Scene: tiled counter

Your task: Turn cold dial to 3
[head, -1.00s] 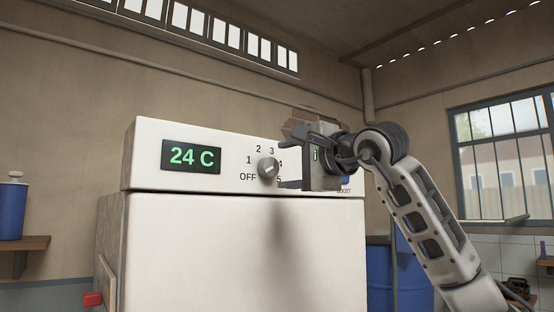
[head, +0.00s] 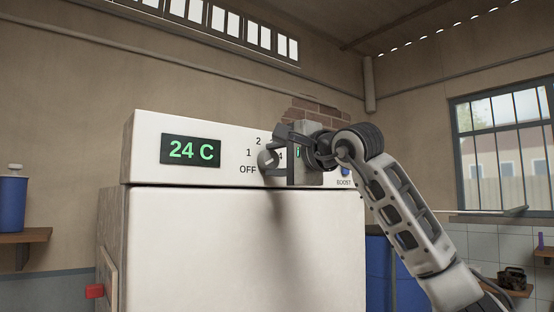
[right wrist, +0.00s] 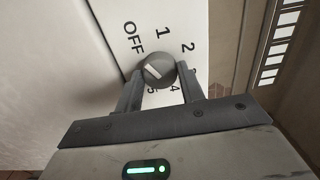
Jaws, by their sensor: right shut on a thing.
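The grey round dial (head: 265,160) sits on the white front panel (head: 235,160) of a cabinet, with OFF and numbers printed around it. In the right wrist view the dial (right wrist: 158,66) has a white pointer mark, but I cannot tell which label it points at. My right gripper (head: 267,160) is shut on the dial, and its fingers (right wrist: 159,82) stand on either side of the knob. Part of the number ring, around 3, is hidden by a finger. My left gripper is not in view.
A green display (head: 191,150) reads 24 C left of the dial. A blue button (head: 346,171) labelled BOOST is right of the gripper. A blue barrel (head: 379,270) stands beside the cabinet. A blue container (head: 12,203) stands on a shelf at left.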

